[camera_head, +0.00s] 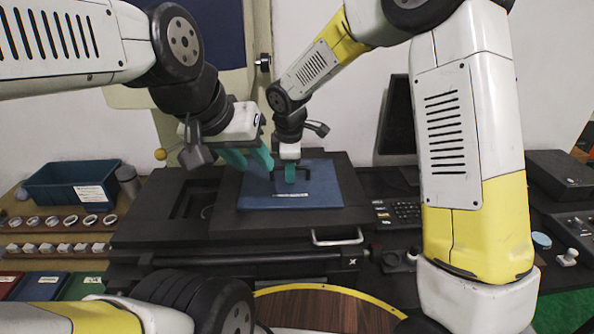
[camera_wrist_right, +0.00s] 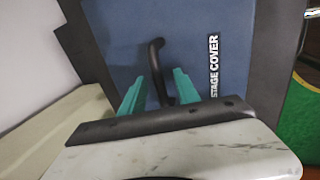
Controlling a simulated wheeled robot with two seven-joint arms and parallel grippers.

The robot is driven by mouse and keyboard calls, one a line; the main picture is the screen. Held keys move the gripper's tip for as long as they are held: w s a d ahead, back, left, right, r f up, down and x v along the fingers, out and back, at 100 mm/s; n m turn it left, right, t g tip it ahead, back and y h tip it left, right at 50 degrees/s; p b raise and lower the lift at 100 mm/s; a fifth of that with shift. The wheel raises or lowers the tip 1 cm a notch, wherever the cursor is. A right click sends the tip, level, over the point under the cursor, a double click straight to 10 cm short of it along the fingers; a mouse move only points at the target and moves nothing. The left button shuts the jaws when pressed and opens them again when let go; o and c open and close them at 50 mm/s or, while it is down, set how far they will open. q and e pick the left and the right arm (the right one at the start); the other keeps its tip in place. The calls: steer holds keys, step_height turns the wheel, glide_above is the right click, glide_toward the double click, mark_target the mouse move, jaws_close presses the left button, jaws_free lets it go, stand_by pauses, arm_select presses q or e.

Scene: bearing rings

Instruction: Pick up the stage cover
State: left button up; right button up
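The stage cover (camera_head: 325,190) is a flat blue plate with a black bar handle, lying on the black machine stage. In the right wrist view the cover (camera_wrist_right: 215,80) shows its white "STAGE COVER" label and its black handle (camera_wrist_right: 155,70). My right gripper (camera_head: 290,174) points down at the handle. In the right wrist view, the teal fingers of this gripper (camera_wrist_right: 158,92) are apart, one on each side of the handle, with gaps visible. My left gripper (camera_head: 248,158) is open and empty, above the left edge of the cover.
A blue bin (camera_head: 72,186) and rows of bearing rings (camera_head: 70,221) stand on the left bench. A dark monitor (camera_head: 398,120) and a keyboard (camera_head: 398,212) are right of the machine. A silver handle (camera_head: 337,238) is on the machine's front. A round wooden stool top (camera_head: 325,308) is in front.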

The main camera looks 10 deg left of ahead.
jaws_close()
stand_by(1.4)
